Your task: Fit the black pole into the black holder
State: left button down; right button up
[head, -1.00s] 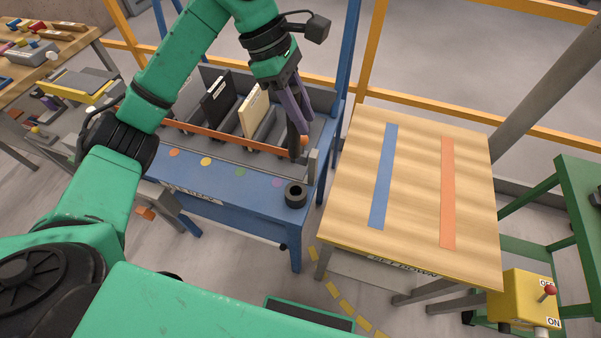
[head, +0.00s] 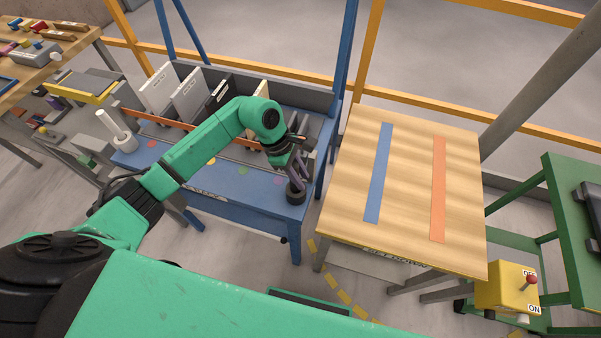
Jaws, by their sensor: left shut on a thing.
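The black holder (head: 296,194) is a short round cup on the front right corner of the blue table. I cannot tell how deep the pole sits in the holder. My right gripper is not in view.
The blue table (head: 228,189) carries a rack with upright white and black panels (head: 188,95). A white pole stands tilted in a white holder (head: 118,136) at left. A wooden table (head: 410,190) with blue and orange strips is clear. A yellow switch box (head: 505,289) stands at lower right.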

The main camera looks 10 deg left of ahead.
pick_arm(q)
jog(key=shift+f, duration=0.1)
jog(key=c, duration=0.6)
grip_release()
jog(key=shift+c, duration=0.2)
jog(key=b+v, duration=0.4)
jog(key=v, duration=0.8)
jog(key=shift+d, duration=0.1)
